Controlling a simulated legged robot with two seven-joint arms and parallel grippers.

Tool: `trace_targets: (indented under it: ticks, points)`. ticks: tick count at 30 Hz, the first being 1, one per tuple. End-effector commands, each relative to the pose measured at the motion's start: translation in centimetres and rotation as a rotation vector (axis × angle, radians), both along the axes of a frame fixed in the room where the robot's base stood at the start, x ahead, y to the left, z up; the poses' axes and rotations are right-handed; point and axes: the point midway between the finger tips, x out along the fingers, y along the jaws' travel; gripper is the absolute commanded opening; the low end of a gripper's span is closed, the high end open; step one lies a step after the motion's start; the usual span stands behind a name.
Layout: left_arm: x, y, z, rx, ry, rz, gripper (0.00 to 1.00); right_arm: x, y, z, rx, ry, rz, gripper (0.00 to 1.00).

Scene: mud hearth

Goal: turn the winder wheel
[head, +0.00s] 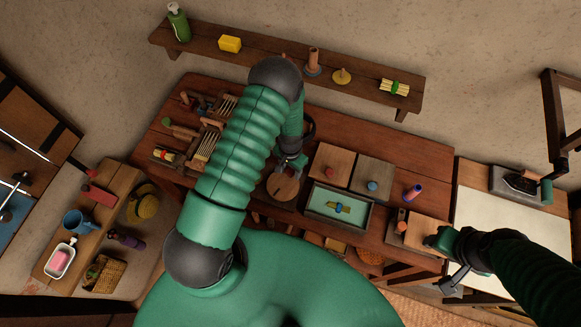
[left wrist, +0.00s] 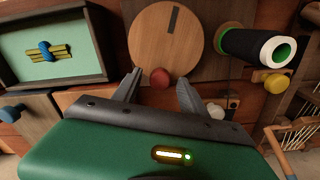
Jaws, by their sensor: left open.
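The winder wheel (left wrist: 165,40) is a round wooden disc with a dark bar mark near its top edge in the left wrist view. A red knob (left wrist: 160,78) sits at its near rim. The wheel (head: 283,187) also shows in the head view, partly covered by my left arm. My left gripper (left wrist: 158,84) is open, with one finger on each side of the red knob. I cannot tell whether either finger touches it. My right gripper (head: 452,270) hangs near the right end of the bench; its jaw opening is unclear.
A black roller with a green core (left wrist: 258,45) is right of the wheel in the left wrist view. A tray with a bundle (head: 340,207) and lidded boxes (head: 333,165) stand close by on the bench. A wall shelf (head: 260,58) runs behind.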

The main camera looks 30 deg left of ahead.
Motion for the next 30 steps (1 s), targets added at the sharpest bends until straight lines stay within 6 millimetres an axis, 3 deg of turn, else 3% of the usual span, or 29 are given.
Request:
trace_targets:
  ticks: [5,17,30]
  points:
    - [0.05,0.06,-0.04,0.0,0.0,0.0,0.5,0.0,0.0,-0.03,0.0,0.0,0.0,0.5]
    - [0.06,0.08,-0.02,0.0,0.001,0.0,0.0,0.0,0.0,-0.03,0.0,0.0,0.0,0.5]
    - [0.04,0.4,-0.12,0.001,0.001,0.056,0.0,0.0,0.0,-0.56,0.0,0.0,0.0,0.5]
